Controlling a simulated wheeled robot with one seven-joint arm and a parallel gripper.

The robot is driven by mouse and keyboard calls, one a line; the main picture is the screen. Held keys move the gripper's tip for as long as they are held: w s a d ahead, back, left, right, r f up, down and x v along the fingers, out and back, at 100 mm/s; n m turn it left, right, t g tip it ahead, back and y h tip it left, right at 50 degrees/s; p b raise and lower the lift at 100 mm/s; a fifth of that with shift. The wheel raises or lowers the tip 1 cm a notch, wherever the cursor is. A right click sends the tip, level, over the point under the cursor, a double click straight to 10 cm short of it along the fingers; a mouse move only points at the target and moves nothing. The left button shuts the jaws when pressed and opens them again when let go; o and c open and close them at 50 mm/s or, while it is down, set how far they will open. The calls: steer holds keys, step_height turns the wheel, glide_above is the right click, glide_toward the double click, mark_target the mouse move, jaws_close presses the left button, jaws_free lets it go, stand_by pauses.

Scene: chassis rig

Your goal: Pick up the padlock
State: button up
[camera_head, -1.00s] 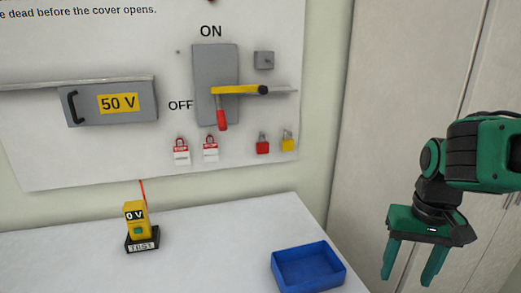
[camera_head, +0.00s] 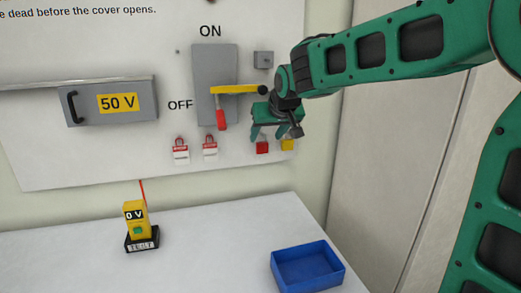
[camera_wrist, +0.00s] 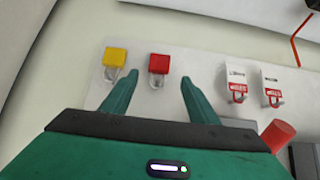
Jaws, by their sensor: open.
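Two padlocks hang on the white panel at its lower right. The red padlock (camera_head: 262,148) also shows in the wrist view (camera_wrist: 159,64), and the yellow padlock (camera_head: 288,145) beside it also shows there (camera_wrist: 115,57). My gripper (camera_head: 270,134) is in front of the panel just above the padlocks and hides their upper parts in the head view. In the wrist view its open fingers (camera_wrist: 156,88) are spread, with the red padlock between and beyond the tips. The yellow padlock lies near the left finger. The gripper holds nothing.
Red-and-white tags (camera_head: 210,148) hang further left. A blue tray (camera_head: 308,268) and a yellow tester (camera_head: 137,222) stand on the white table (camera_head: 210,255).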

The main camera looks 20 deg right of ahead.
mark_target(263, 143)
steer(key=shift+x, duration=3.75)
steer(key=shift+d, duration=0.1)
steer(key=c, duration=1.2)
